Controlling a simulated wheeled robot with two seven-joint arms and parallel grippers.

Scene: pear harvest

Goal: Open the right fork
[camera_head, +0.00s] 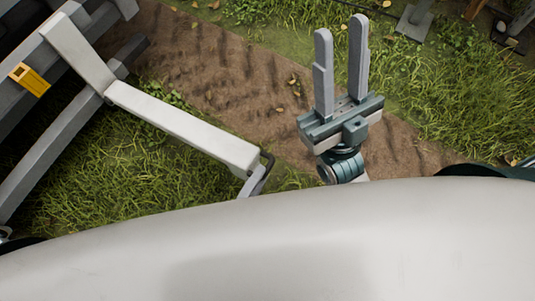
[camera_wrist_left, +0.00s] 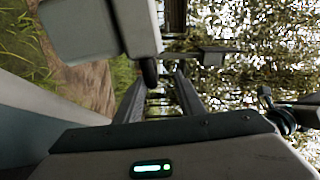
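A pale bar (camera_head: 185,130) runs from a grey beam frame at the upper left toward my body. It has a dark bent handle (camera_head: 266,160) at its near end. I cannot tell for sure that this bar is the right fork. In the left wrist view the pale bar end (camera_wrist_left: 85,28) and dark handle (camera_wrist_left: 148,70) lie just ahead of my left gripper (camera_wrist_left: 157,85), whose fingers are apart. In the head view only a grey part of the left gripper (camera_head: 256,181) shows, by the handle. My right gripper (camera_head: 340,45) is open and empty over the soil.
The grey beam frame (camera_head: 50,155) with a yellow bracket (camera_head: 30,79) fills the upper left. Grass and a brown soil strip lie below. Grey posts stand at the upper right. My pale body hides the bottom of the head view.

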